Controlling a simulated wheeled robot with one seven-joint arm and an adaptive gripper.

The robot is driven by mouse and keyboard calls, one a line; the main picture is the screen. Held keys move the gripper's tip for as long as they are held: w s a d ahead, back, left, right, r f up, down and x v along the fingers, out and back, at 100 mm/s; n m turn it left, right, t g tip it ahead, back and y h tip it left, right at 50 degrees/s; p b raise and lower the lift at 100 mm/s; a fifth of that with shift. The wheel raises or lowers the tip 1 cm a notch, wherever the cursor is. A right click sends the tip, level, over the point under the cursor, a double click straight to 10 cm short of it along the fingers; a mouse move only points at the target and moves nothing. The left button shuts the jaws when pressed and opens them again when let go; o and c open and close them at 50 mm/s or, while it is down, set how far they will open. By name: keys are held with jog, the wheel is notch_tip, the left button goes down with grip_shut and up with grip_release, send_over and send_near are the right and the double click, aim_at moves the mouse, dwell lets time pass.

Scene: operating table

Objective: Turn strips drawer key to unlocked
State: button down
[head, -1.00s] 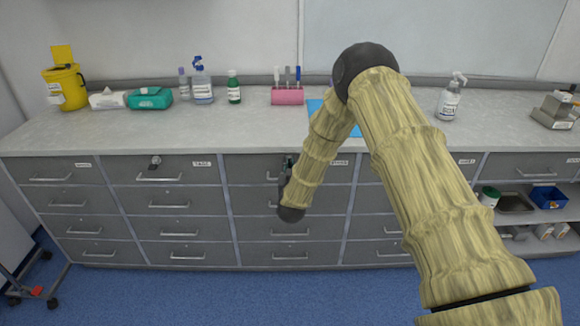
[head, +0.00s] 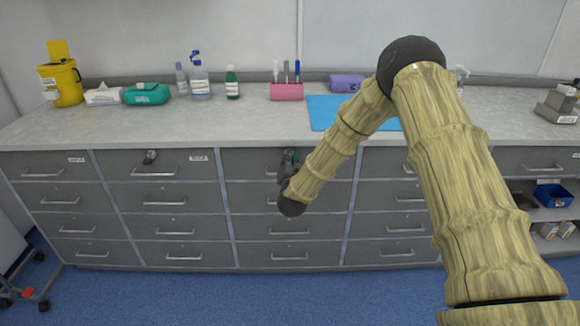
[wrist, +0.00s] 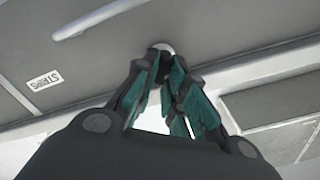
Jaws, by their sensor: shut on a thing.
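The strips drawer (head: 245,163) is the shut grey top drawer of the third column in the head view. In the wrist view its face (wrist: 110,50) fills the top, with a STRIPS label (wrist: 44,80) and a handle (wrist: 85,20). A round silver lock (wrist: 164,47) shows just beyond my fingertips. My gripper (head: 290,158) is at the upper middle of this drawer front. In the wrist view its teal-padded fingers (wrist: 168,75) are close together at the lock, shut on the key. The key is hidden between the fingers, so its angle cannot be told.
Another key-like dark piece (head: 150,157) sticks out of the top drawer one column left. The worktop (head: 240,125) overhangs just above my gripper. Bottles, a pink pen holder (head: 287,92) and a blue mat (head: 325,112) stand or lie on it. The floor in front is clear.

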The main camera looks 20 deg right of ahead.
jog(key=m+b, duration=0.6)
jog(key=m, duration=0.1)
jog(key=f+m+b, duration=0.1)
jog(key=m+b, duration=0.2)
jog(key=shift+d+m, duration=0.2)
jog(key=shift+m, duration=0.2)
jog(key=shift+r+b, duration=0.1)
jog(key=shift+b, duration=0.2)
jog(key=c, duration=1.5)
grip_release()
jog(key=shift+s, duration=0.1)
jog(key=v, duration=1.2)
